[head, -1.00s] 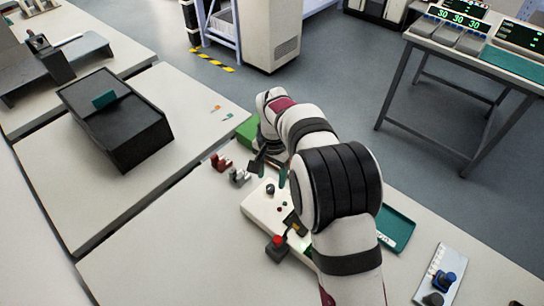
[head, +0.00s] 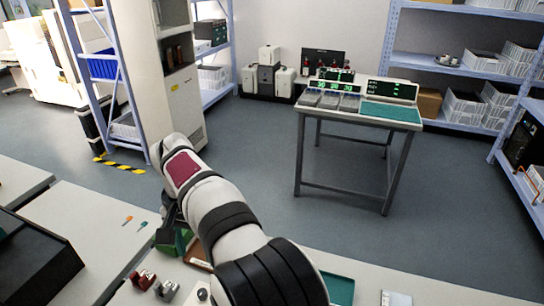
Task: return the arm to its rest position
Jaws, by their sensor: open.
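My arm rises from the bottom middle of the head view and reaches up and left, its pale wrist with a dark red panel held above the bench. My gripper (head: 170,208) is small and dark below the wrist, partly hidden by the arm. I see nothing held in it. It is above or in front of a green box (head: 172,243); I cannot tell whether they touch.
A red piece (head: 143,279) and a grey piece (head: 166,290) stand on the bench. A black box (head: 40,262) is at lower left. A green tray (head: 338,289) lies right of my arm. Across the floor stands a table (head: 345,114) with displays.

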